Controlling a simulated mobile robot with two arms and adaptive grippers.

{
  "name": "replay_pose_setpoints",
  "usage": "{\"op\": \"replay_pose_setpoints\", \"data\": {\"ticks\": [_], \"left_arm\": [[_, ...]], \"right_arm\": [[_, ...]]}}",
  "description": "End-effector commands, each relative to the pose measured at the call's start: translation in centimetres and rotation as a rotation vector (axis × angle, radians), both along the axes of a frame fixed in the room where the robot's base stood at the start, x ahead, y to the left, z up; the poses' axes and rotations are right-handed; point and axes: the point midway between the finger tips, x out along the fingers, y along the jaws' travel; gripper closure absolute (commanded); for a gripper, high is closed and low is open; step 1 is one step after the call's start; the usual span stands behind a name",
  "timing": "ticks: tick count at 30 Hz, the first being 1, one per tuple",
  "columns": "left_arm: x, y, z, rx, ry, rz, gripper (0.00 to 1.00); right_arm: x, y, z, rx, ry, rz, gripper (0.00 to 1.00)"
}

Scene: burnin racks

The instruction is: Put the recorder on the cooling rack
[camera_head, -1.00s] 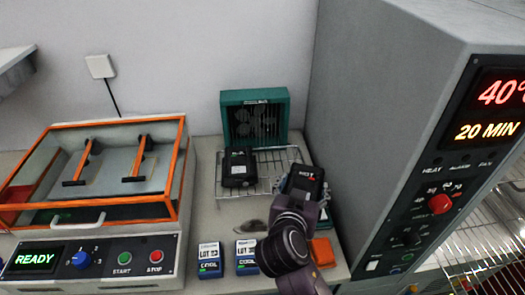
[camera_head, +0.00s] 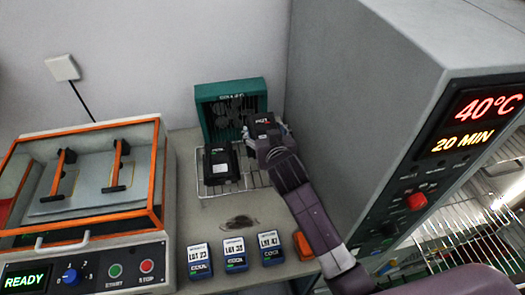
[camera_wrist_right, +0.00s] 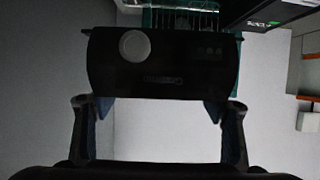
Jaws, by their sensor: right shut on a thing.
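A black recorder (camera_head: 264,119) with a small red and white label is in my right gripper (camera_head: 263,134). It appears at the back right of the wire cooling rack (camera_head: 208,196), in front of the fan; I cannot tell if it touches the wires. In the right wrist view the recorder (camera_wrist_right: 160,65), with a round grey disc on its face, spans the space between the two fingers of the right gripper (camera_wrist_right: 158,108). Another black device (camera_head: 221,164) sits on the left half of the rack. My left gripper is not in view.
A teal fan (camera_head: 205,97) stands behind the rack. A grey oven cabinet (camera_head: 365,110) rises close on the right. Three blue-and-white lot blocks (camera_head: 234,253) and an orange object (camera_head: 302,245) lie in front. An orange-framed machine (camera_head: 95,219) stands left.

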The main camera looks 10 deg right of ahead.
Motion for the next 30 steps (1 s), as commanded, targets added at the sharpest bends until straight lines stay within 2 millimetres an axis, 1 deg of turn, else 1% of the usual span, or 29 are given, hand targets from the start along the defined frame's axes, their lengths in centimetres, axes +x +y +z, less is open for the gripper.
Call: {"op": "replay_pose_setpoints", "data": {"ticks": [1,3,6,9,13,19,22,30], "left_arm": [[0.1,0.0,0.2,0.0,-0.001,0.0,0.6],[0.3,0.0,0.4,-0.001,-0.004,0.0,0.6],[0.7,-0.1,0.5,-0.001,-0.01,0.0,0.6],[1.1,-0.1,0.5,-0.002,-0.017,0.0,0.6],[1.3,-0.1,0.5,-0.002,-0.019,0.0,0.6],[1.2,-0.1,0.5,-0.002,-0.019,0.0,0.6],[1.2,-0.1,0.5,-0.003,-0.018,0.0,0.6],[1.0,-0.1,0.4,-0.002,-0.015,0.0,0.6]], "right_arm": [[0.0,0.0,-1.1,-0.001,0.001,0.002,0.76],[0.0,0.0,-2.7,-0.001,-0.001,0.0,0.76],[0.0,0.1,-4.5,0.0,-0.003,0.002,0.76],[0.1,0.0,-5.5,0.001,-0.006,0.0,0.76],[0.1,0.0,-6.3,0.001,-0.006,0.001,0.76],[0.1,0.0,-9.1,0.0,-0.003,0.0,0.76],[0.1,0.1,-9.7,0.001,-0.005,0.001,0.76],[0.1,0.1,-9.8,0.002,-0.006,0.001,0.76]]}}
